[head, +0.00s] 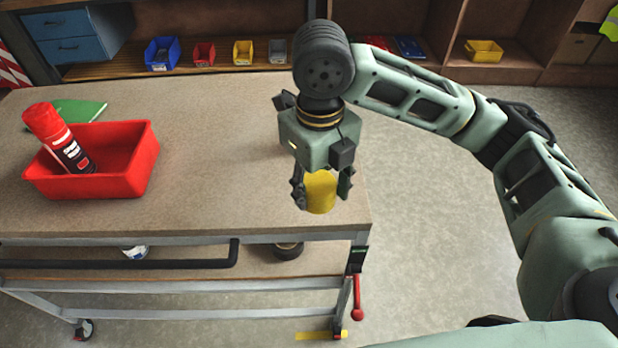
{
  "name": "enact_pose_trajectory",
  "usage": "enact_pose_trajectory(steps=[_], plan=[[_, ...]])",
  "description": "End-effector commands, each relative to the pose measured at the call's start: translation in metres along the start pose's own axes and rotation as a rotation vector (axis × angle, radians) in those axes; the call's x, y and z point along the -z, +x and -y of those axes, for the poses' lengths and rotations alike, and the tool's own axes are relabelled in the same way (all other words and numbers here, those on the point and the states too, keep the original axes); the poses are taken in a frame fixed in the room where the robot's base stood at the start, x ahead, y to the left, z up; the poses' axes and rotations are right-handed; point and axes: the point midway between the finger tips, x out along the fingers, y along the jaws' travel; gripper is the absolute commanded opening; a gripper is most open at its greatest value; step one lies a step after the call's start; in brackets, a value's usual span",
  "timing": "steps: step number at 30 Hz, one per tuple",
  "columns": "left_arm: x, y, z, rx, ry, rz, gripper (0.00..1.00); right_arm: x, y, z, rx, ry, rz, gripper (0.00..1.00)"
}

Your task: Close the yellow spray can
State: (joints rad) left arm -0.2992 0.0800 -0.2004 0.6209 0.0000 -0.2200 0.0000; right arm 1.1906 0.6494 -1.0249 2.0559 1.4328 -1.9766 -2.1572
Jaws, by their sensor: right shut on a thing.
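My right gripper (322,190) points down near the table's front right corner. It is shut on a short, plain yellow cylinder (320,193), which looks like a spray can cap. Its fingers are on either side of it. I cannot tell whether the cylinder touches anything below it. No yellow can body shows; the gripper and arm hide part of the tabletop behind them. My left gripper is out of view.
A red bin (135,184) on the table (225,140) holds a tilted red-capped spray can (65,145). A green flat item (80,111) lies behind it. The tabletop's middle is clear. A lower shelf holds a dark roll (288,250). Small bins line the back shelf.

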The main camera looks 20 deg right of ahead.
Motion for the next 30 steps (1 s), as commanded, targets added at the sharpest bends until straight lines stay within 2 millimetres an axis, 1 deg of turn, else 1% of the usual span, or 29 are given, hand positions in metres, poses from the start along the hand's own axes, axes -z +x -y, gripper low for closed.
enact_pose_trajectory(steps=[3, 7, 18, 19, 22, 26, 29, 30], plan=[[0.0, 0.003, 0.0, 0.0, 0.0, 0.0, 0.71, 0.013, -0.009, -0.005, 0.0, -0.002, 0.003, 0.36], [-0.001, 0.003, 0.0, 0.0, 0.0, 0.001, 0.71, 0.02, -0.013, -0.007, 0.0, 0.0, 0.0, 0.36], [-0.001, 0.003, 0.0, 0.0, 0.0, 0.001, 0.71, 0.022, -0.014, -0.008, 0.0, 0.001, 0.0, 0.36], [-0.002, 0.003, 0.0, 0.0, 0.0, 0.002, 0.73, 0.022, -0.014, -0.008, 0.0, 0.002, 0.0, 0.36], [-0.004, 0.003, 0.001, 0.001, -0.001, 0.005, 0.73, 0.021, -0.014, -0.008, 0.0, 0.022, 0.0, 0.36], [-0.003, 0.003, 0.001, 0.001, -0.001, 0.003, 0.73, 0.021, -0.014, -0.005, 0.0, 0.145, 0.0, 0.36], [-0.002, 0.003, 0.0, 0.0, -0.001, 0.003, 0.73, 0.021, -0.013, -0.003, 0.001, 0.326, 0.0, 0.36], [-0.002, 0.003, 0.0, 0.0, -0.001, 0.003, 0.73, 0.021, -0.013, -0.001, 0.001, 0.413, 0.0, 0.36]])
